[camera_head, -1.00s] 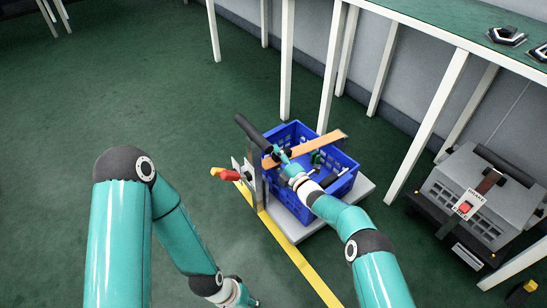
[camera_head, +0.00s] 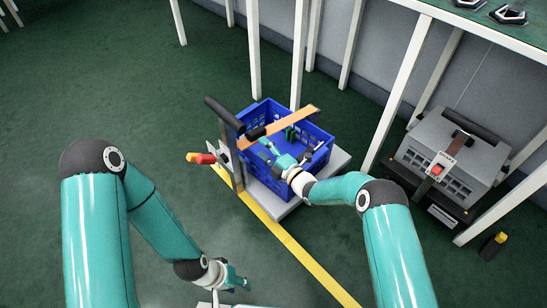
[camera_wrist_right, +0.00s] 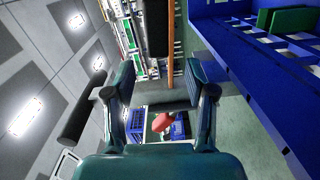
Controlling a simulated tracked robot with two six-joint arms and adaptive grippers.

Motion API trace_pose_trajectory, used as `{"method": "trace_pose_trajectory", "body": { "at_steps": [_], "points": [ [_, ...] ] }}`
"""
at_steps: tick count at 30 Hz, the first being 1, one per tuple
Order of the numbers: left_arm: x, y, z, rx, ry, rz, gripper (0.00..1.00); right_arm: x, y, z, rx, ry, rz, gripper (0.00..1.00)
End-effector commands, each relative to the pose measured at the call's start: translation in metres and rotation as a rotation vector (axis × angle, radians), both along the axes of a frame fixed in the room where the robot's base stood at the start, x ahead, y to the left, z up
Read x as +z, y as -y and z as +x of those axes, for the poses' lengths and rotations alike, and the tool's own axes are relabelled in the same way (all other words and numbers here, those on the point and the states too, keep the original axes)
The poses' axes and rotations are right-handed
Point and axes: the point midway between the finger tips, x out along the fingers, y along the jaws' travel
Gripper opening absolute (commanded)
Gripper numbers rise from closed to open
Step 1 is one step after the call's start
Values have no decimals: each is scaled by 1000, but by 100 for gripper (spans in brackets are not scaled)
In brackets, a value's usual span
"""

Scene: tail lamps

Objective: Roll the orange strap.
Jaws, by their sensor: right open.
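The orange strap (camera_head: 290,119) lies as a flat band across the top of the blue crate (camera_head: 321,152) in the head view. A dark piece (camera_head: 256,133) sits on or just above its left part; I cannot tell which. My right gripper (camera_head: 266,146) is in front of the strap, over the crate's near left side, apparently apart from it. In the right wrist view, my right gripper (camera_wrist_right: 162,95) is open and empty, with an orange-brown strip (camera_wrist_right: 170,75) beyond its fingers. My left gripper (camera_head: 243,279) is low over the floor, away from the strap; its jaws are too small to read.
White table legs (camera_head: 301,50) stand behind. A grey machine (camera_head: 450,155) is at the right. The floor at left is clear.

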Motion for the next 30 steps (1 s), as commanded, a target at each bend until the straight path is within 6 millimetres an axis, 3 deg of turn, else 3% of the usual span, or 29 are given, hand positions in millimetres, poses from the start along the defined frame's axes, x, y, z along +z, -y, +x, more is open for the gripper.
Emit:
{"method": "trace_pose_trajectory", "body": {
  "at_steps": [9,20,23,26,30],
  "points": [
    [0,0,0,0,0,0,40,0,30,-27,-2,-2,1,55],
    [-1,0,0,0,0,0,40,0,33,-32,-1,0,1,55],
    [0,0,0,0,0,0,40,1,35,-31,-4,-4,2,42],
    [5,0,0,0,0,0,40,8,51,-29,-35,-39,10,25],
    [17,0,0,0,0,0,40,13,101,-33,-147,-225,64,2]
  ]
}}
